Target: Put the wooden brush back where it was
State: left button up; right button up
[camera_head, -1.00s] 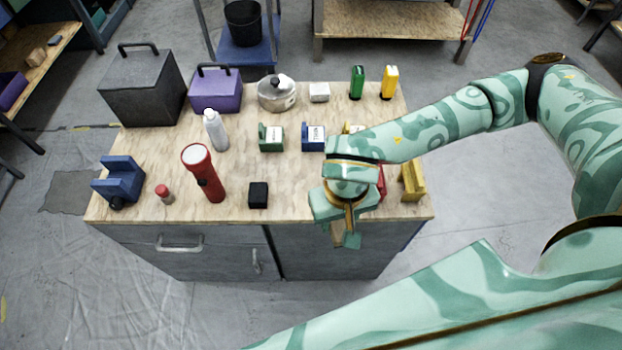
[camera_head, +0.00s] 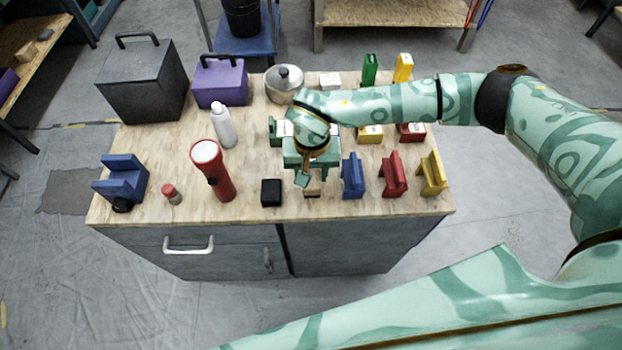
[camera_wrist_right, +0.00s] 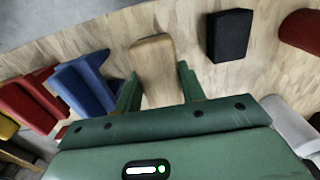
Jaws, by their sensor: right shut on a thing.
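The wooden brush (camera_head: 312,188) is in my right gripper (camera_head: 309,176), over the front middle of the wooden tabletop (camera_head: 240,165). It is between the small black block (camera_head: 271,192) and the blue block-like stand (camera_head: 353,177). In the right wrist view the brush (camera_wrist_right: 155,62) shows as a pale wooden piece with a rounded end, between the green fingers of the gripper (camera_wrist_right: 159,90). The fingers are shut on it. I cannot tell whether the brush touches the tabletop. My left gripper is not in view.
Red (camera_head: 393,176) and yellow (camera_head: 432,174) stands are right of the blue one. A red flashlight (camera_head: 214,172) and white bottle (camera_head: 223,127) stand to the left. A pot (camera_head: 283,84), purple box (camera_head: 219,83) and dark box (camera_head: 143,82) line the back left.

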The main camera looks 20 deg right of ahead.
aim_at(312, 181)
jog(key=shift+f+b, duration=0.4)
jog(key=shift+f, duration=1.05)
jog(key=shift+s, duration=0.1)
jog(key=shift+f, duration=0.15)
jog(key=o, duration=1)
notch_tip(312, 181, up, 12)
jog(key=p, duration=0.3)
jog(key=shift+r+p, duration=0.2)
jog(key=shift+p, duration=0.1)
jog(key=shift+f, duration=0.1)
